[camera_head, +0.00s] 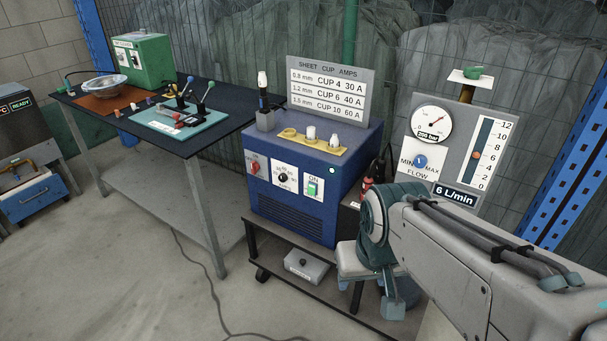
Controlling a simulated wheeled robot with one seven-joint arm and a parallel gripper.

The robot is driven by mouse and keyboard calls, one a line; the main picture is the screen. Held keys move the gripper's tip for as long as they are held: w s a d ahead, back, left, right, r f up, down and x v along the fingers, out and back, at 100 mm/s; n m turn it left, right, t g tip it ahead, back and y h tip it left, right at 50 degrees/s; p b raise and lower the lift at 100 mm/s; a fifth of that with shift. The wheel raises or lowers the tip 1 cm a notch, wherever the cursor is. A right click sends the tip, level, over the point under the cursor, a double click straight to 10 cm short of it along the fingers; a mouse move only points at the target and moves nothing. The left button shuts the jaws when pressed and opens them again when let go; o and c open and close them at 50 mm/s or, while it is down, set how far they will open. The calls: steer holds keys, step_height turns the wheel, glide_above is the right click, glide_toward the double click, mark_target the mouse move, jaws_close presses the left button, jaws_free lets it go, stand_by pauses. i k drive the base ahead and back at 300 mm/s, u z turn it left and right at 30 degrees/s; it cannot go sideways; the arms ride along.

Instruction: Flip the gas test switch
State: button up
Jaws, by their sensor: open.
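The blue power unit (295,185) stands on a dark cart. Its front has a red switch (255,167) at left, a black amps knob (283,178) in the middle and a green ON switch (312,188) at right. The small label by the red switch is too small to read surely, so I cannot tell which control is the gas test switch. My gripper (375,294) is low at the cart's right side, apart from these controls and partly hidden by my arm. It is open and appears empty.
A gas flow panel (402,182) with gauge and flow scale stands right, partly behind my arm. A grey pedal box (306,265) sits on the cart's lower shelf. A workbench (225,128) stands left. A cable crosses the floor. The space before the blue unit's front is clear.

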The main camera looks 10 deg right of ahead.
mark_target(312, 187)
steer(key=u, duration=0.45)
steer(key=i, duration=0.9)
steer(key=u, duration=0.5)
